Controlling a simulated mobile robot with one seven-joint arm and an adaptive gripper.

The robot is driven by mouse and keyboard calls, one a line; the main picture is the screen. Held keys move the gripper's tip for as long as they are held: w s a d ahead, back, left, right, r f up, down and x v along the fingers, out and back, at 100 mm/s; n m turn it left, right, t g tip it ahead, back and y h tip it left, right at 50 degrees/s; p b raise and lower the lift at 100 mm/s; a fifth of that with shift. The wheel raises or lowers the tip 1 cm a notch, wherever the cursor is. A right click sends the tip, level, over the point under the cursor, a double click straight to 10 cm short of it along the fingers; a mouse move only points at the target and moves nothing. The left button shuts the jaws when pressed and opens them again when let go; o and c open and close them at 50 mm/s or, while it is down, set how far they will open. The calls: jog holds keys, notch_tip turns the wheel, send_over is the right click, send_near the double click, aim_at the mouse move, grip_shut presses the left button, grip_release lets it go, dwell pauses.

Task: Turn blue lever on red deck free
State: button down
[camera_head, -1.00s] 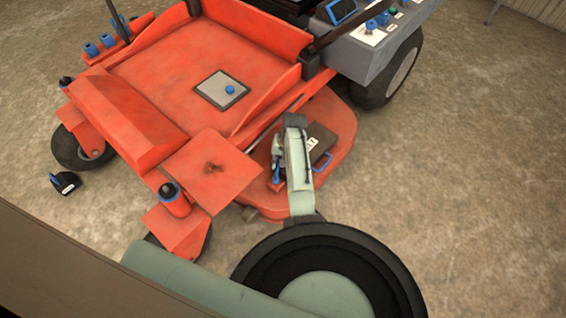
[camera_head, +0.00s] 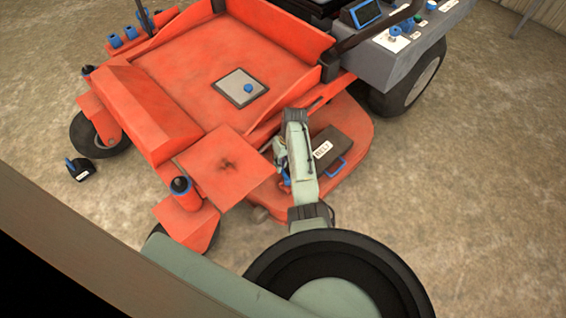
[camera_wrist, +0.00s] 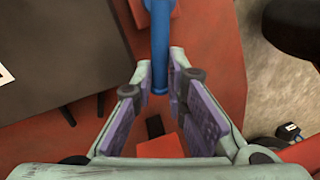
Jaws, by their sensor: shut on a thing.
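The blue lever (camera_wrist: 158,40) shows at the top middle of the wrist view, rising from a small red base. My gripper (camera_wrist: 160,68) has its purple-padded fingers on either side of the lever's free end and is shut on it. In the head view the lever (camera_head: 286,181) is a small blue piece beside my wrist, partly hidden by my arm. The red deck (camera_head: 353,118) lies under my gripper (camera_head: 283,166) at the mower's near side.
A dark box with a "BELT" label (camera_head: 335,143) and a blue handle (camera_head: 337,166) sits on the deck close to my arm. A red plate (camera_head: 222,165) and front caster (camera_head: 97,135) stand left. A dark blue-tipped object (camera_head: 80,169) lies on the floor.

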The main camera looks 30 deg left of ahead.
dwell(0.3)
jog(key=c, duration=1.6)
grip_release()
notch_tip(320, 180, up, 12)
jog(key=w+d, duration=0.1)
jog(key=shift+w+d, duration=0.15)
jog(key=shift+w, duration=0.25)
jog(key=shift+f, duration=0.1)
jog(key=shift+c, duration=0.2)
